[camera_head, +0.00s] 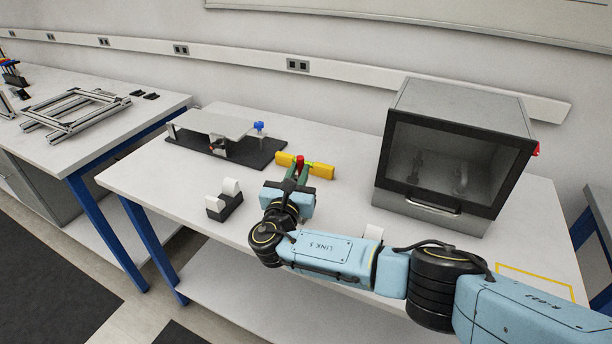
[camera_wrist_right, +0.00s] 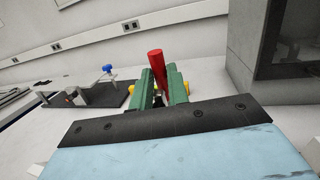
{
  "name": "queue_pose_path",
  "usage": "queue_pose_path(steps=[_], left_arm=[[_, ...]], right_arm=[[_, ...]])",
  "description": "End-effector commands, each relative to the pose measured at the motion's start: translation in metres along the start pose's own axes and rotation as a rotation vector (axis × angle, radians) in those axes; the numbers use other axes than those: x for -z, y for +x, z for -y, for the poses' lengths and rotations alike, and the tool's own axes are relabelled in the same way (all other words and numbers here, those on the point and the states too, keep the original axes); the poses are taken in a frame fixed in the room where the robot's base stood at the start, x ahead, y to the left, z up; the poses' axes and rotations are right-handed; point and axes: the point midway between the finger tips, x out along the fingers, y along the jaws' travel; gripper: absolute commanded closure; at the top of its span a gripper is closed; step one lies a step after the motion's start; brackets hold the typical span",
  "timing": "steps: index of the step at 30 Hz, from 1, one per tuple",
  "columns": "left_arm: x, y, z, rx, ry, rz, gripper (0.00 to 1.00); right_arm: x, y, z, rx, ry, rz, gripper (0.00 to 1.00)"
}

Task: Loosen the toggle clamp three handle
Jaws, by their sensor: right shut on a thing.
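The toggle clamp with the red handle (camera_head: 300,159) stands on the bench beside a yellow block (camera_head: 319,170) in the head view. My right gripper (camera_head: 297,172) reaches it from the front, its green fingers shut on the red handle. In the right wrist view the red handle (camera_wrist_right: 157,66) rises upright, leaning slightly left, between the green fingers (camera_wrist_right: 164,86). Yellow parts (camera_wrist_right: 131,91) show on both sides of the fingers. The clamp's base is hidden behind the fingers and gripper body. My left gripper is not in view.
A black fixture plate (camera_head: 260,159) with a grey sheet (camera_head: 213,124) and blue knob (camera_head: 258,126) lies to the left. A black holder with white rolls (camera_head: 225,201) sits nearer. A glass-fronted grey box (camera_head: 450,155) stands at right.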

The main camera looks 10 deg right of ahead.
Motion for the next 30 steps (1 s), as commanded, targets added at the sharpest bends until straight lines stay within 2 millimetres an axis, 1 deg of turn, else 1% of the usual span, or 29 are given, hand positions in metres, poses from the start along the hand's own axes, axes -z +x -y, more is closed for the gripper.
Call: queue_pose_path(steps=[8, 9, 14, 21, 24, 26, 29, 30], left_arm=[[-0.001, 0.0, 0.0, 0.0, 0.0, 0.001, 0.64], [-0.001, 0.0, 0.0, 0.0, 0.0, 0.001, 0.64], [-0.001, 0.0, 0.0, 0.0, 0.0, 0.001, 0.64], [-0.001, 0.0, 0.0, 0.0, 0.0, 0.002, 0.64], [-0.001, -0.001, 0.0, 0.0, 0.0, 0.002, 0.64], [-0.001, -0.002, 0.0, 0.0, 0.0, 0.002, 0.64], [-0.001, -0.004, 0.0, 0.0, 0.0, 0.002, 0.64], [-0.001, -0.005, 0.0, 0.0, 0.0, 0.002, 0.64]], right_arm=[[0.001, -0.001, 0.001, -0.001, -0.004, 0.0, 1.0], [0.001, -0.001, 0.001, -0.001, -0.004, 0.0, 0.82], [0.001, -0.001, 0.001, -0.001, -0.003, 0.0, 0.61], [0.001, -0.001, 0.001, -0.001, -0.002, 0.0, 0.61], [0.001, -0.004, 0.001, -0.001, -0.002, -0.001, 0.61], [0.001, -0.009, 0.0, -0.002, -0.001, -0.001, 0.61], [0.001, -0.025, 0.0, -0.003, 0.0, -0.004, 0.61], [0.001, -0.034, 0.0, -0.004, 0.0, -0.005, 0.61]])
